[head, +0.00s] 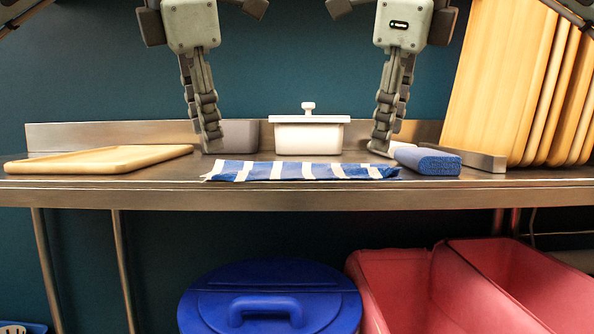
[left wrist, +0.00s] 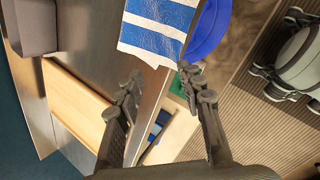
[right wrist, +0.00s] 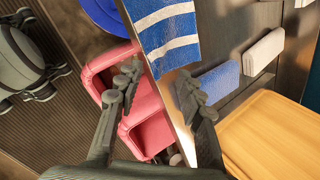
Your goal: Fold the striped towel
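The blue and white striped towel (head: 290,172) lies flat along the front edge of the metal table in the head view. Its left end (left wrist: 158,32) shows at the top of the left wrist view, and its right end (right wrist: 165,30) at the top of the right wrist view. My left gripper (head: 210,144) is above the table near the towel's left end, its fingers apart and empty in the left wrist view (left wrist: 162,82). My right gripper (head: 383,146) is near the towel's right end, its fingers apart and empty in the right wrist view (right wrist: 158,83).
A wooden tray (head: 100,158) lies at left. A white lidded container (head: 309,134) and a grey bin (head: 242,136) stand behind. A blue-lidded bin (head: 270,275) and red bins (head: 400,275) are below.

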